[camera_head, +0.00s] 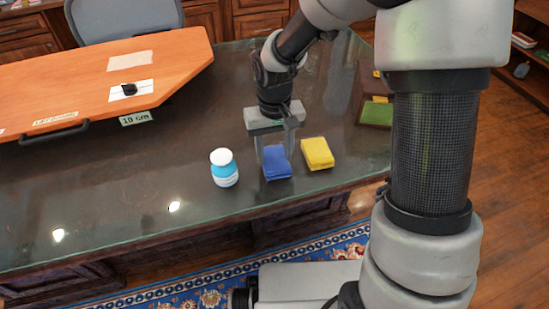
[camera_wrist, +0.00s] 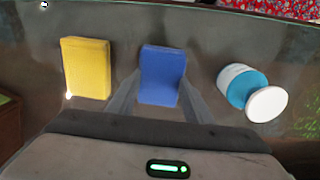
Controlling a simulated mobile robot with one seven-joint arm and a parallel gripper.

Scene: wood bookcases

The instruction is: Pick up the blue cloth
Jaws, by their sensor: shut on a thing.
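The blue cloth (camera_head: 276,162) is a small folded block on the dark glass-topped desk, between a white and blue bottle and a yellow cloth. My gripper (camera_head: 275,150) reaches down to it from behind. In the wrist view the blue cloth (camera_wrist: 162,76) stands between the two fingers of my gripper (camera_wrist: 161,95), one at each side. The fingers are shut on its near part. I cannot tell whether the cloth is clear of the desk.
The yellow cloth (camera_head: 317,153) lies close on the right, and the bottle (camera_head: 224,168) stands close on the left. An orange board (camera_head: 90,80) covers the desk's back left. A green-topped item (camera_head: 376,112) lies at the right. The desk's front left is clear.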

